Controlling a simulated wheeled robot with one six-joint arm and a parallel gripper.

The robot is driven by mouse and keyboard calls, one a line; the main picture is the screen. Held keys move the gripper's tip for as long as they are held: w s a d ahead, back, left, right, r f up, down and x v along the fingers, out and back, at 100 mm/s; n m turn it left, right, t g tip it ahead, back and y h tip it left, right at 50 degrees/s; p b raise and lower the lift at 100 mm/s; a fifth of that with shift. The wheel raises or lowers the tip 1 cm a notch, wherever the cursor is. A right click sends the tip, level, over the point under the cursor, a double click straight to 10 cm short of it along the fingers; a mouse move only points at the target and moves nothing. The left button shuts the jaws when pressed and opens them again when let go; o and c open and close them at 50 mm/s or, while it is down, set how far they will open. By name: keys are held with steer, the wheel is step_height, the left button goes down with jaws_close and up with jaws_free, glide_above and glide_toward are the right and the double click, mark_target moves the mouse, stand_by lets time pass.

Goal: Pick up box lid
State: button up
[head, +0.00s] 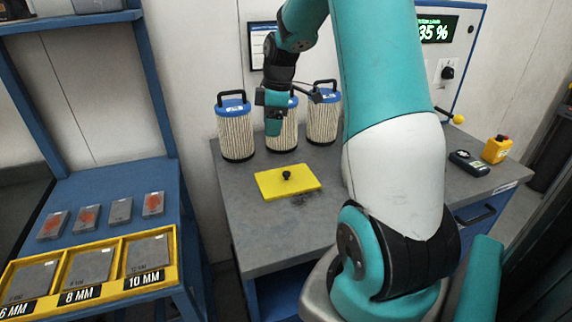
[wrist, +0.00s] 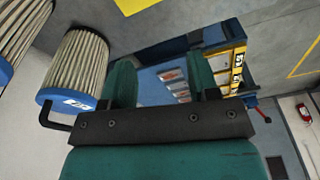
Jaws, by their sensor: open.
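The box lid (head: 289,183) is a flat yellow plate with a small black knob in its middle. It lies on the grey workbench in the head view. A yellow corner at the top edge of the wrist view looks like part of the lid (wrist: 135,5); its knob is out of that frame. My gripper (head: 274,122) hangs behind and above the lid, in front of the filter cartridges, apart from the lid. In the wrist view my gripper (wrist: 161,78) shows two teal fingers spread apart with nothing between them.
Several blue-capped filter cartridges (head: 235,130) with black handles stand behind the lid; one (wrist: 77,65) is close beside my gripper. A yellow button box (head: 496,149) and a black handheld device (head: 469,163) lie right. A blue rack with a yellow tray (head: 176,258) stands left.

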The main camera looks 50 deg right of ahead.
steer(key=p, duration=0.1)
glide_toward(287, 172)
steer(key=f+p, duration=0.1)
steer(key=a+f+p, duration=0.1)
steer(key=f+p, duration=0.1)
steer(key=shift+w, duration=0.15)
steer(key=shift+w+a+f+p, duration=0.1)
steer(key=shift+f+p, duration=0.8)
steer(key=shift+f, duration=0.65)
steer(key=shift+w+f+p, duration=0.15)
steer(key=shift+f+p, duration=0.75)
steer(key=shift+f, duration=0.65)
steer(key=c, duration=1)
